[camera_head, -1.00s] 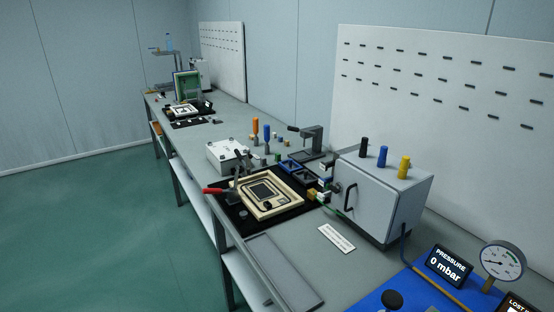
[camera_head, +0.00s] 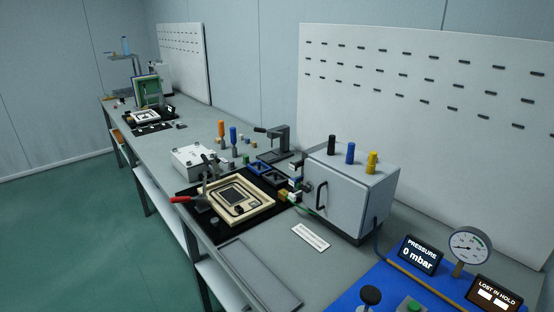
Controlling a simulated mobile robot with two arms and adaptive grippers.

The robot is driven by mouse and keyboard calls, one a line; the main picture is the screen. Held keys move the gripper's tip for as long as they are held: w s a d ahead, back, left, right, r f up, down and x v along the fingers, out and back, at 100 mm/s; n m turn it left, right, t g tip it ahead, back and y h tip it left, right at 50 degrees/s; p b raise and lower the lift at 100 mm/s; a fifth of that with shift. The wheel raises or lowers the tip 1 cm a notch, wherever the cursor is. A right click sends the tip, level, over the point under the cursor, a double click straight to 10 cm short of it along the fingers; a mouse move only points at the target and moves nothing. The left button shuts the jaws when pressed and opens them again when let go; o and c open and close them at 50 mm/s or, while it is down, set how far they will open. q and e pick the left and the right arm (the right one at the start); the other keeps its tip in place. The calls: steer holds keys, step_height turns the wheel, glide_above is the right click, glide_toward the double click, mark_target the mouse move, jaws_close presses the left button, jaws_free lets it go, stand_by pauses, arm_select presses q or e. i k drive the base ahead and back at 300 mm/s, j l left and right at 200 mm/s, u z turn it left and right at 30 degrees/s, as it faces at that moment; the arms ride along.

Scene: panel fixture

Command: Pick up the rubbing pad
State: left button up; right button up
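I cannot single out the rubbing pad with certainty. A small dark grey piece (camera_head: 214,220) lies on the black mat (camera_head: 232,236) beside the cream frame (camera_head: 262,210), but it is too small to identify. A black-topped knob-like piece (camera_head: 370,296) stands at the front edge of the blue board (camera_head: 400,279). Neither of my grippers is in view.
A long bench runs away to the far left. A grey box with a handle (camera_head: 340,195) stands right of the frame. A red-handled clamp (camera_head: 182,199), a white box (camera_head: 192,157) and a press (camera_head: 277,145) surround it. An empty grey tray (camera_head: 256,275) lies in front.

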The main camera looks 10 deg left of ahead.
mark_target(246, 161)
steer(key=i+j+z, duration=0.1)
steer(key=j+z, duration=0.25)
steer(key=j, duration=0.5)
steer(key=j+z, duration=0.4)
steer(key=j, duration=0.4)
